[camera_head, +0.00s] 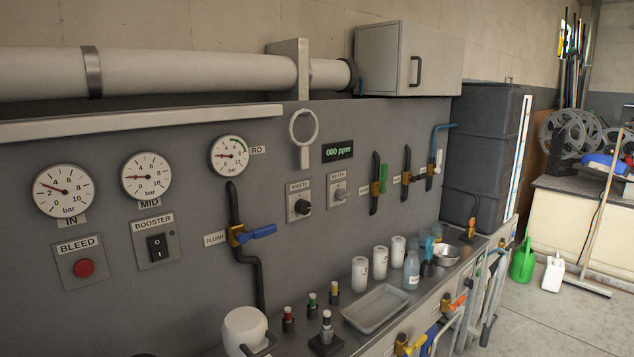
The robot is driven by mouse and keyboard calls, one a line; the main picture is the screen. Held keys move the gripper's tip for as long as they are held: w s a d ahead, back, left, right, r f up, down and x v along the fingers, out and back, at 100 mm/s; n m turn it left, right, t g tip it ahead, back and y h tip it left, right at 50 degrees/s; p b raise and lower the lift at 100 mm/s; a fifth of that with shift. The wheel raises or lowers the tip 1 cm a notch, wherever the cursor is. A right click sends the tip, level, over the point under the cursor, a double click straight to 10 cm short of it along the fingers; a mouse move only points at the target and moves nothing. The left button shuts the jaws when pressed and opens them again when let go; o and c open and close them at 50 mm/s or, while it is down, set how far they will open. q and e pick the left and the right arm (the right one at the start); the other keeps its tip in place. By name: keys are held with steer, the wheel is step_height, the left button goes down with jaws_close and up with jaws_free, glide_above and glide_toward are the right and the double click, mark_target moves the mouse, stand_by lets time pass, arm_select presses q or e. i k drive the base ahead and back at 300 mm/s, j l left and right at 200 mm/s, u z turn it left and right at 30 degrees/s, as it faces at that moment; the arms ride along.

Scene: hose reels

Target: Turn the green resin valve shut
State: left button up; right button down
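A valve with a green handle (384,178) sits on a short black vertical pipe (375,168) on the grey panel, right of centre. Its brass body (375,188) is on the pipe. Nothing covers the handle. Neither of my grippers shows in the head view.
A blue-handled flush valve (262,231) is on the panel to the left. Right of the green handle are a second brass valve (407,178) and a white-handled one (438,160). The counter below holds white containers (360,273), bottles and a tray (376,309).

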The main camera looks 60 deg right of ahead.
mark_target(382, 189)
steer(key=z, duration=2.15)
steer(key=i+l+u, duration=0.35)
steer(key=i, duration=0.25)
steer(key=i+l+u, duration=0.35)
steer(key=i+l, duration=0.15)
steer(key=l, duration=0.15)
